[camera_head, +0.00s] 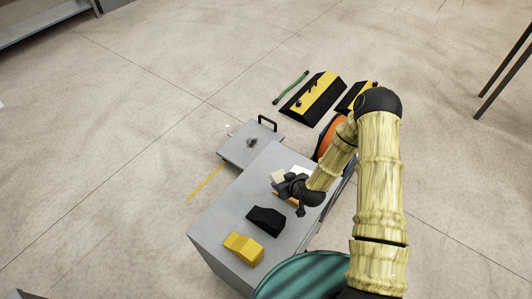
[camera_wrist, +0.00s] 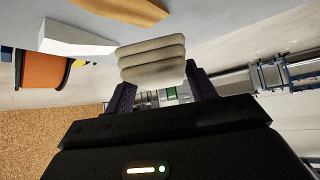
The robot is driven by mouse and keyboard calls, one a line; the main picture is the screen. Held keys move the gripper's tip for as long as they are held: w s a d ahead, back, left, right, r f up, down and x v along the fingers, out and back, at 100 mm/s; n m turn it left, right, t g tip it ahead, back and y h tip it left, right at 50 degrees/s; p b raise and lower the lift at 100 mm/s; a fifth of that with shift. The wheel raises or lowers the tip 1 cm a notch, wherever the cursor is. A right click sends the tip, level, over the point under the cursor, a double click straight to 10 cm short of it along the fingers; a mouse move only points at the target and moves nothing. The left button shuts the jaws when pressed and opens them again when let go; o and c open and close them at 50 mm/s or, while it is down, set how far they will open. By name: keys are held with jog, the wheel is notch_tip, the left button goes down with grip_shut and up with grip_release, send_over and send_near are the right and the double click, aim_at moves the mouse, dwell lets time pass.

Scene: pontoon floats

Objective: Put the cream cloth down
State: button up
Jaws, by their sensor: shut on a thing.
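The cream cloth (camera_wrist: 152,60) is a folded, layered bundle between the two dark fingers of my gripper (camera_wrist: 160,86) in the wrist view. My gripper is shut on it. In the head view, my gripper (camera_head: 281,182) is over the far part of the grey worktop (camera_head: 225,212), with a bit of the cream cloth (camera_head: 278,175) showing at its tip. I cannot tell whether the cloth touches the worktop.
A black block (camera_head: 266,220) and a yellow block (camera_head: 243,248) sit on the worktop. A white piece (camera_wrist: 72,38) and a tan piece (camera_wrist: 130,9) lie near the cloth. An orange reel (camera_head: 328,138) stands beyond. The worktop's left side is clear.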

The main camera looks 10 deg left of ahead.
jog(key=s+d+m+h+p, duration=0.1)
jog(key=d+m, duration=0.1)
jog(key=d, duration=0.2)
jog(key=s+d+f+m+t+h+p, duration=0.1)
jog(key=s+d+m+h, duration=0.1)
jog(key=d, duration=0.3)
jog(key=s+d+m+h+p, duration=0.1)
jog(key=d+m, duration=0.1)
jog(key=d, duration=0.2)
jog(key=shift+s+d+f+h+p, duration=0.25)
jog(key=shift+d+f+h+p, duration=0.05)
jog(key=shift+d+f+p, duration=0.1)
jog(key=shift+s+d+f+m, duration=0.1)
jog(key=shift+s+d+m, duration=0.1)
jog(key=shift+d+m, duration=0.15)
